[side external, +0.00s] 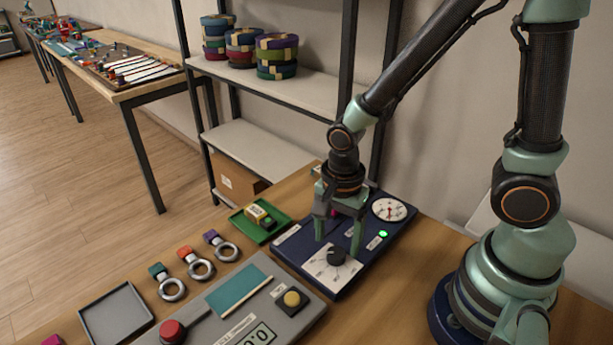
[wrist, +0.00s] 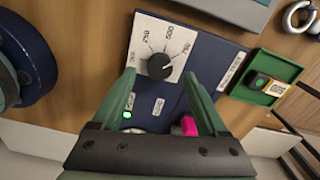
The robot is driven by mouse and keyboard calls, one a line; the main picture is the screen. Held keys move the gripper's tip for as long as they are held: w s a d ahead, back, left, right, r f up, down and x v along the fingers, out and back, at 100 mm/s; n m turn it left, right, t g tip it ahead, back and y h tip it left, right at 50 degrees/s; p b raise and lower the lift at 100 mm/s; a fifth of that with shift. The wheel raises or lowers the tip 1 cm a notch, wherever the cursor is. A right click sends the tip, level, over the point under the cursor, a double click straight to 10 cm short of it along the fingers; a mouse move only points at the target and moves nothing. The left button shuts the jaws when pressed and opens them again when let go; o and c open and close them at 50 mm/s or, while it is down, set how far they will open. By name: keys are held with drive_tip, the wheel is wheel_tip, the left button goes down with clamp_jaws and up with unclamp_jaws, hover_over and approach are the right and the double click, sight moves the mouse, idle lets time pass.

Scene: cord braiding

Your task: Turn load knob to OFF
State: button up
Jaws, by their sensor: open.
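The black load knob (side external: 337,256) sits on a white dial plate (side external: 322,274) on the dark blue panel (side external: 349,285). In the wrist view the knob (wrist: 159,66) shows near the top centre, with dial numbers fanned around it. Its exact setting is too small to read surely. My gripper (side external: 337,241) points down over the panel, its green fingers apart and nothing between them. In the wrist view the fingertips (wrist: 159,74) lie to either side of the knob, and I see no contact. A green lamp (side external: 383,233) on the panel is lit.
A round gauge (side external: 389,209) is at the panel's far right. The wrist view shows a magenta button (wrist: 187,125). A grey console with a red button (side external: 172,331) stands front left. A green tray (side external: 270,233), several ringed tags and a grey tray (side external: 116,314) lie left.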

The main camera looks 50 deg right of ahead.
sight(336, 252)
drive_tip(key=shift+f, duration=1.6)
clamp_jaws()
